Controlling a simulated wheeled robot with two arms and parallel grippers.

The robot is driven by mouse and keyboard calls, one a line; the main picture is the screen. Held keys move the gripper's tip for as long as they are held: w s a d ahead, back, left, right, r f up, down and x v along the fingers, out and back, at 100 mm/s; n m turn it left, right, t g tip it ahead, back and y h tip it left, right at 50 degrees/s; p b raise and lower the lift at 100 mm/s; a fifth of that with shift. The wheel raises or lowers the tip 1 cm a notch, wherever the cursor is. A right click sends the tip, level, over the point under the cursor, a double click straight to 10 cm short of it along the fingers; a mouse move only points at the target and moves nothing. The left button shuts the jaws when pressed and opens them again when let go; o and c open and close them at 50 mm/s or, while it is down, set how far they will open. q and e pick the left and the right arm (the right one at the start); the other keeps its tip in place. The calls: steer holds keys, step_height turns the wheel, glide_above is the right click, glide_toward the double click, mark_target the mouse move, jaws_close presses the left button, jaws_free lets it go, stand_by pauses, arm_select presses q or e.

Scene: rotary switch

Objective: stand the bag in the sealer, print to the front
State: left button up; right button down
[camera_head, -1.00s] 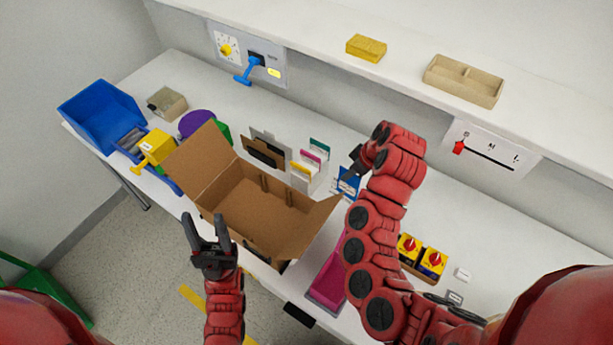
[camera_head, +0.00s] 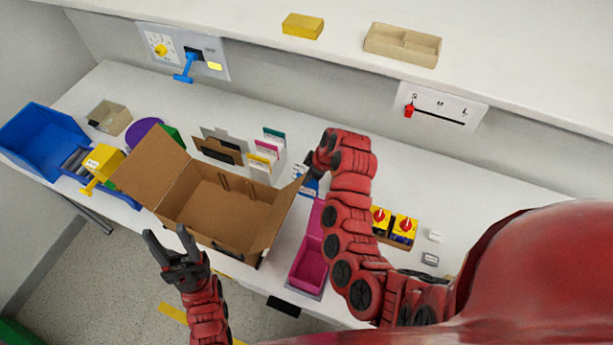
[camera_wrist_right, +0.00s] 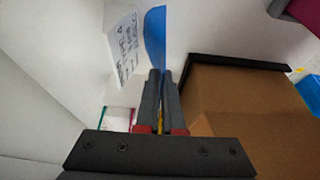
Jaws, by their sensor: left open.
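A thin blue flat piece, possibly the bag (camera_head: 311,187), is at my right gripper (camera_head: 309,170). In the right wrist view the blue piece (camera_wrist_right: 155,38) stands out past the tips of my right gripper (camera_wrist_right: 161,78), whose fingers are close together and look shut on it. A white card with black print (camera_wrist_right: 124,47) is just left of it; the card also shows in the head view (camera_head: 298,171). I cannot see print on the blue piece. My left gripper (camera_head: 172,244) is open and empty in front of the carton. I cannot surely identify the sealer.
An open cardboard carton (camera_head: 225,208) stands at the table's front. Behind it are upright coloured cards (camera_head: 264,153). A magenta tray (camera_head: 309,265) and red-knobbed yellow switches (camera_head: 391,225) are right. A blue bin (camera_head: 40,140) and yellow-blue device (camera_head: 102,163) are left. A shelf overhangs the back.

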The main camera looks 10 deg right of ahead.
steer(key=shift+f, duration=0.1)
steer(key=c, duration=1.1)
jaws_free()
steer(key=shift+o, duration=0.2)
steer(key=shift+r, duration=0.2)
